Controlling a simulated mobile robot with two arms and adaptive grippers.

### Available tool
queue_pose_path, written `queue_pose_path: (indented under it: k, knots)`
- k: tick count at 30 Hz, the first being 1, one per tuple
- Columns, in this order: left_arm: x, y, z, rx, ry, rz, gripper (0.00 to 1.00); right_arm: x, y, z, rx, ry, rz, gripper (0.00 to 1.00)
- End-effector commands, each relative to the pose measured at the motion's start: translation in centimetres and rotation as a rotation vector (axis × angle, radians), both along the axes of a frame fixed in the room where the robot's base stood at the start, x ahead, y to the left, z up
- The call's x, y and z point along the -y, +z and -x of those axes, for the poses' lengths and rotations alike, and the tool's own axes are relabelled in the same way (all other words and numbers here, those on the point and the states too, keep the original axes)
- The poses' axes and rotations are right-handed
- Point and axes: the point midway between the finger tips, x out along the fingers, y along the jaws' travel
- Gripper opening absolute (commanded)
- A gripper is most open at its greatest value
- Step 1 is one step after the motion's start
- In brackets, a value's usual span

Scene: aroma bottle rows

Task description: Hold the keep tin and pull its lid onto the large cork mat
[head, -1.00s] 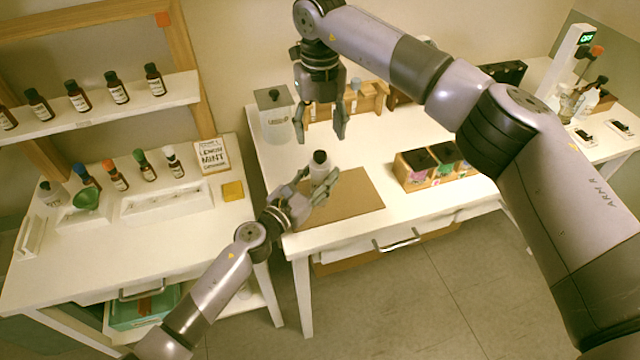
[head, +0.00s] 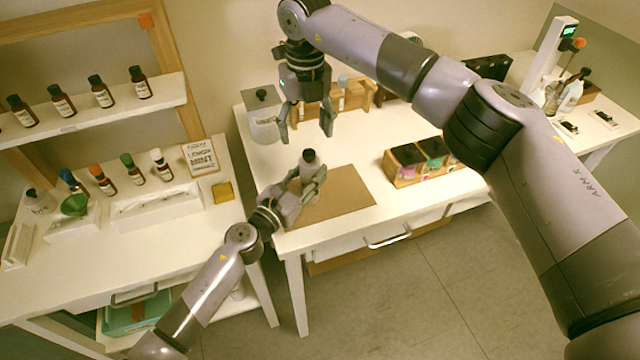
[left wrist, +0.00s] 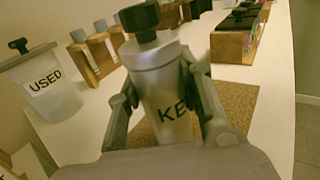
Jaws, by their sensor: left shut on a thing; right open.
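The keep tin (left wrist: 162,95) is a silver cylinder lettered "KE" with a dark knobbed lid (left wrist: 139,20) on top. It stands upright; in the head view its lid (head: 309,156) shows above my left gripper (head: 309,182). My left gripper's fingers (left wrist: 165,108) are shut around the tin's body from both sides. The large cork mat (head: 342,194) lies under and to the right of the tin; it also shows in the left wrist view (left wrist: 235,103). My right gripper (head: 306,138) is open and empty, pointing down above and behind the tin.
A container marked "USED" (left wrist: 47,86) stands at the back left of the table. A wooden rack (head: 352,98) is behind my right gripper. A wooden box with dark-topped compartments (head: 405,180) stands right of the mat.

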Motion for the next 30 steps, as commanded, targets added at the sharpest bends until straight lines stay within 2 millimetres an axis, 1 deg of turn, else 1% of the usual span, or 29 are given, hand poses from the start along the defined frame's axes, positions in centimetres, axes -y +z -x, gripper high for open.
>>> queue_pose_path:
  k: [5,6,7,9,10,13,15,17,20,23,26,29,30]
  knots:
    - [0.0,0.0,0.0,-0.001,0.001,-0.001,0.00,-2.4,-1.3,-0.7,0.079,0.233,-0.151,0.64]
    - [0.0,-0.1,0.0,-0.001,0.001,-0.001,0.00,-3.5,-2.6,-0.2,0.088,0.306,-0.222,0.64]
    - [0.0,-0.1,0.0,-0.001,0.001,-0.001,0.00,-4.6,-3.4,0.4,0.099,0.360,-0.289,0.64]
    - [0.0,0.0,0.0,-0.001,0.001,-0.001,0.00,-6.9,-4.7,1.6,0.142,0.477,-0.440,0.64]
    - [0.0,0.0,0.0,-0.001,0.001,-0.001,0.00,-7.7,-5.0,2.1,0.168,0.520,-0.503,0.64]
    - [0.0,0.0,0.0,-0.001,0.000,-0.001,0.00,-10.2,-5.5,3.8,0.275,0.635,-0.701,0.64]
    - [0.0,-0.1,0.0,-0.001,0.000,-0.001,0.00,-11.4,-5.3,4.8,0.374,0.689,-0.824,0.64]
    - [0.0,-0.1,0.0,-0.001,0.000,-0.001,0.00,-12.0,-4.9,5.6,0.468,0.717,-0.918,0.64]
    - [0.0,-0.1,0.0,-0.001,0.000,-0.001,0.00,-12.3,-3.9,6.5,0.647,0.727,-1.039,0.64]
    - [0.0,-0.1,0.0,-0.001,0.000,-0.001,0.00,-11.5,-2.8,7.0,0.838,0.699,-1.111,0.64]
    - [0.0,-0.1,0.0,-0.002,0.000,-0.001,0.00,-9.8,-1.8,7.2,1.028,0.634,-1.127,0.64]
    - [0.0,-0.1,0.0,-0.002,0.000,-0.001,0.00,-7.3,-1.3,7.2,1.201,0.548,-1.083,0.64]
    - [0.0,-0.1,0.0,-0.002,0.000,-0.001,0.00,-6.1,-1.2,7.2,1.264,0.510,-1.051,0.64]
